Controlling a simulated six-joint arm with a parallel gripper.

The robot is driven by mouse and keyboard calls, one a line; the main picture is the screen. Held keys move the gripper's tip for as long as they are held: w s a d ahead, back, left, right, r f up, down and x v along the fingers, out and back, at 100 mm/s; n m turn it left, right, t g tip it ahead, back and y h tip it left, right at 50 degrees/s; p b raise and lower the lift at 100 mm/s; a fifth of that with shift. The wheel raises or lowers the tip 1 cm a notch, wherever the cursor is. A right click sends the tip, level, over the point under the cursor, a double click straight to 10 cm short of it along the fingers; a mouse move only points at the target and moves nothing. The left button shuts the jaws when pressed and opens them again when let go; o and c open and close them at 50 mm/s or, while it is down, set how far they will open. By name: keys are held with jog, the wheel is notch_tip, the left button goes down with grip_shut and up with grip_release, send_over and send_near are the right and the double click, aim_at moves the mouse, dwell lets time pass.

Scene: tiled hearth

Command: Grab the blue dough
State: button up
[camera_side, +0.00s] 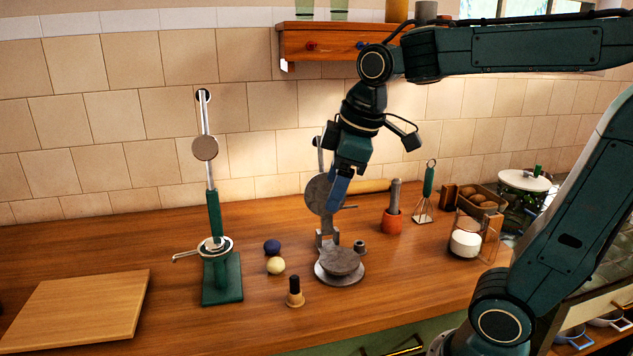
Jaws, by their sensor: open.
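The blue dough (272,247) is a small dark blue ball on the wooden counter, left of the middle. A cream dough ball (276,265) lies just in front of it. My gripper (338,200) hangs above the counter, up and to the right of the blue dough and clearly apart from it. It points down in front of the grey press and is open. The fingers overlap in this view and the gap between them is hard to see. I see nothing held in it.
A green-based press (222,284) stands left of the dough, and a grey press with a round plate (341,262) stands right. A small black-topped stamp (295,292) is in front. A cutting board (78,308) lies far left. A red mortar (391,221) stands at right.

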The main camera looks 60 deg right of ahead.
jog(key=w+d+f+n+g, duration=0.1)
jog(key=w+d+f+n, duration=0.2)
jog(key=w, duration=0.5)
jog(key=w+d+f+n+g, duration=0.1)
jog(key=w+d+f+n, duration=0.3)
jog(key=w, duration=0.4)
jog(key=w+d+f+n+g, duration=0.1)
jog(key=w+d+f+n, duration=0.3)
jog(key=w, duration=0.4)
jog(key=shift+d+f+n+g, duration=0.2)
jog(key=shift+f+n+g, duration=0.2)
jog(key=shift+f+n, duration=0.55)
send_over(272, 251)
jog(key=shift+d+f, duration=0.2)
jog(key=shift+f, duration=4.1)
jog(key=shift+a+f, duration=0.1)
jog(key=shift+f, duration=2.5)
